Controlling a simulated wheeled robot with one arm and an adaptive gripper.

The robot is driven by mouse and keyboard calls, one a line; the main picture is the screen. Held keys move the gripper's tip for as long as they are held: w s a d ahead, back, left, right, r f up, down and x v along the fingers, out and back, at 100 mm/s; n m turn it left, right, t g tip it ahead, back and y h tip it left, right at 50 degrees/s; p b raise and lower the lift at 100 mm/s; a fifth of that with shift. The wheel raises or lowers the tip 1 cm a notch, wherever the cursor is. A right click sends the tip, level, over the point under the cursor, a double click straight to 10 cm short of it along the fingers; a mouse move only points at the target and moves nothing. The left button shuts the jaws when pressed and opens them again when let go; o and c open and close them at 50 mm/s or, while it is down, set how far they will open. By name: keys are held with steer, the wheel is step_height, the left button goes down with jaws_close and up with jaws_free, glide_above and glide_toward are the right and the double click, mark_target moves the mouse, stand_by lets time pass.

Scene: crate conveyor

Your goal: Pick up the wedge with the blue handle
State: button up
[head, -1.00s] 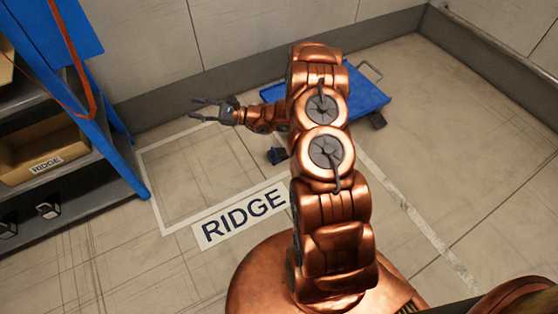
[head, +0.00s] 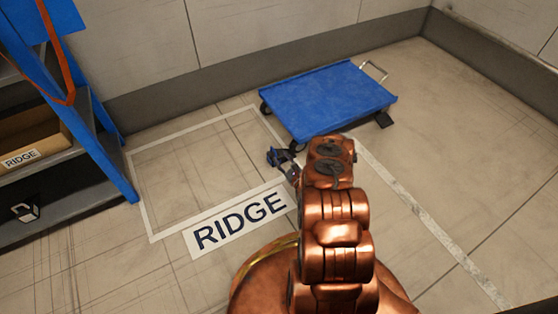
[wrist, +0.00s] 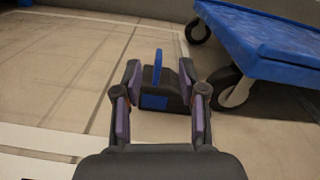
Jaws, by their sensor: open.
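The wedge (wrist: 175,88) is a dark block with a blue patch and an upright blue handle (wrist: 158,66). In the wrist view it stands on the floor straight ahead, between and just beyond my fingertips. My gripper (wrist: 160,110) is open with its two fingers on either side of the wedge's near end; I cannot tell if they touch it. In the head view the wedge (head: 277,157) shows small beside the cart's near left corner, and my gripper (head: 287,163) is over it, partly hidden by my arm.
A blue flat cart (head: 325,98) on wheels stands close to the right of the wedge, its wheel (wrist: 234,88) near my right finger. A white taped square with a RIDGE label (head: 240,220) lies on the floor. A blue-framed shelf (head: 110,165) with a bin stands left.

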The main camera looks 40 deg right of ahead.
mark_target(274, 150)
steer(key=shift+s+d+f, duration=0.15)
steer(key=shift+d+f, duration=0.05)
steer(key=shift+f, duration=0.3)
steer(key=shift+w, duration=0.25)
steer(key=shift+w+d+b, duration=0.15)
steer(key=shift+w+b, duration=0.5)
steer(key=shift+w, duration=0.45)
steer(key=w+b, duration=0.2)
steer(key=w, duration=0.1)
steer(key=shift+w+a+f, duration=0.2)
steer(key=shift+w+f, duration=0.05)
steer(key=shift+f, duration=0.1)
steer(key=shift+w+r+b, duration=0.2)
steer(key=shift+w+b, duration=0.15)
steer(key=shift+w, duration=0.35)
jaws_close()
steer(key=shift+d, duration=0.1)
